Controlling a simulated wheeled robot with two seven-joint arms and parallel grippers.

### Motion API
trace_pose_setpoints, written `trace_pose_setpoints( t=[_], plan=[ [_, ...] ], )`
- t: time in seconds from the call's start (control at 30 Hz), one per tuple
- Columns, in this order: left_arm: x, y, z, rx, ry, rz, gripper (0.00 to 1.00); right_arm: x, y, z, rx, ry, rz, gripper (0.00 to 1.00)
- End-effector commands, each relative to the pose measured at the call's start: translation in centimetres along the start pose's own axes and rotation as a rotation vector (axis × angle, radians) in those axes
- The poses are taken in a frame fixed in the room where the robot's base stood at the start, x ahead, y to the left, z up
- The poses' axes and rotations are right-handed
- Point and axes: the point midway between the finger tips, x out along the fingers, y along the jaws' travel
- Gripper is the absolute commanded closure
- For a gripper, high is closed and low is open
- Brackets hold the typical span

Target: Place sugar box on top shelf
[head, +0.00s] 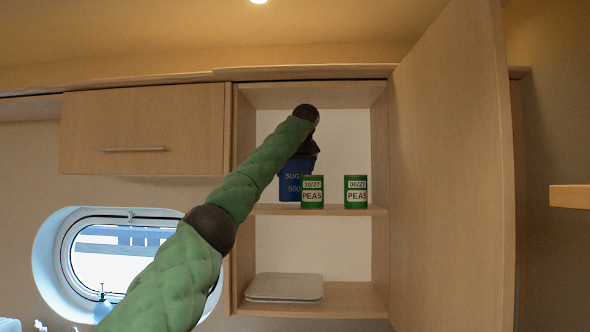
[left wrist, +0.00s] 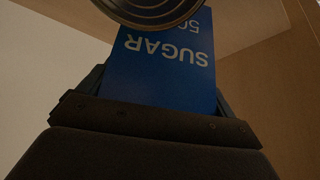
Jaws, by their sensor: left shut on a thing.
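The blue sugar box (head: 291,188) is at the upper shelf (head: 262,210) of the open cabinet, behind a pea can. My left gripper (head: 306,150) reaches into the cabinet from the left and is shut on the box. In the left wrist view the sugar box (left wrist: 165,70) sits between the fingers of my left gripper (left wrist: 155,100), its lettering upside down. Whether the box touches the shelf is hidden. My right gripper is not in view.
Two green pea cans, one left (head: 312,193) and one right (head: 356,193), stand on the upper shelf. Pale trays (head: 285,288) lie on the lower shelf. The cabinet door (head: 455,180) stands open at the right. A closed cabinet (head: 143,128) is at the left.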

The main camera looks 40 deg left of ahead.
Motion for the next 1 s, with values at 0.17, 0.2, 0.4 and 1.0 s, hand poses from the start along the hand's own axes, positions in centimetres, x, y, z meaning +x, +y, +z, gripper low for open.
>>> trace_pose_setpoints(
  t=[0.17, 0.2, 0.4, 1.0],
  plan=[
    [1.1, 0.0, 0.7, 0.0, 0.002, 0.002, 0.5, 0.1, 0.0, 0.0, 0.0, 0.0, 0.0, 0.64],
    [1.2, 0.0, 0.8, -0.001, 0.001, 0.003, 0.5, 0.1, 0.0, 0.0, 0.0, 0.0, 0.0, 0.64],
    [1.3, 0.0, 0.9, -0.002, 0.002, 0.003, 0.5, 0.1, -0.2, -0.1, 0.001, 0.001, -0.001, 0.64],
    [1.5, 0.0, 1.0, -0.002, 0.002, 0.003, 0.0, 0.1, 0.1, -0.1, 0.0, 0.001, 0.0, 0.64]
  ],
)
